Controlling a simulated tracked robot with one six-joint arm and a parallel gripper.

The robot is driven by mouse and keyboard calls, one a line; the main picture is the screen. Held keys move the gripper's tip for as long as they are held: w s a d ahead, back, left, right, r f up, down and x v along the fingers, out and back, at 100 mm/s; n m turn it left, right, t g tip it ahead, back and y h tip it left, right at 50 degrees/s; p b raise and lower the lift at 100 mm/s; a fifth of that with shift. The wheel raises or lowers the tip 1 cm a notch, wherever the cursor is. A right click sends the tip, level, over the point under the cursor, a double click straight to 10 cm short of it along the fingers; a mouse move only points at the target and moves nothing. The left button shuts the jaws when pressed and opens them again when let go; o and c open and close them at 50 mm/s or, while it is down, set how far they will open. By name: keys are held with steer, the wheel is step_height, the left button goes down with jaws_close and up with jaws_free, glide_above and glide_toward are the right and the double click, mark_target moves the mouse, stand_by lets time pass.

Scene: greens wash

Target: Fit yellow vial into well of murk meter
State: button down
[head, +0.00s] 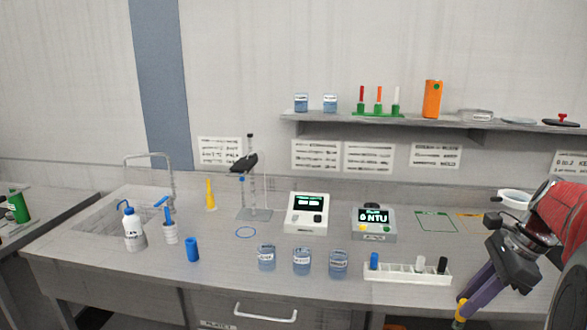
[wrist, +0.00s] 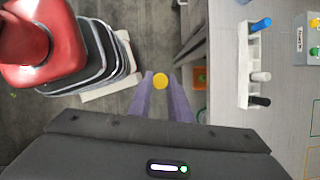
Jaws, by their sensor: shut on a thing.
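The yellow vial (head: 460,311) is held between the purple fingers of my gripper (head: 464,302), low at the right in the head view. In the wrist view its round yellow top (wrist: 160,80) shows between the fingertips (wrist: 160,84), over the floor beyond the bench edge. The murk meter (head: 374,225), a grey box reading 0 NTU, stands on the bench to the left of and behind my gripper. Part of it shows at the wrist view's right edge (wrist: 310,40). Its well cannot be made out clearly. A dark piece is on its top.
A white rack (head: 400,273) with blue, white and black vials stands between my gripper and the meter. Three labelled beakers (head: 302,262) and a white instrument (head: 307,213) are farther left. A green outlined square (head: 436,221) right of the meter is bare.

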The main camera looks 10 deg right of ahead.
steer(key=n, duration=0.1)
steer(key=w+n, duration=0.1)
steer(key=n+g, duration=0.1)
steer(key=shift+w+a+f, duration=0.25)
steer(key=shift+a+f, duration=0.05)
steer(key=shift+a, duration=0.05)
steer(key=w+a+f+n+g+h, duration=0.2)
steer(key=w+a+f+n+g, duration=0.5)
steer(key=n, duration=0.8)
steer(key=w+a+f+n+h, duration=0.1)
steer(key=w+a+f, duration=0.3)
steer(key=a, duration=0.5)
steer(key=w+a+f+n+t+h, duration=0.1)
steer(key=w+a+f+n, duration=0.3)
steer(key=a+f, duration=0.3)
steer(key=a, duration=0.3)
steer(key=shift+w, duration=0.15)
steer(key=shift+a+f, duration=0.1)
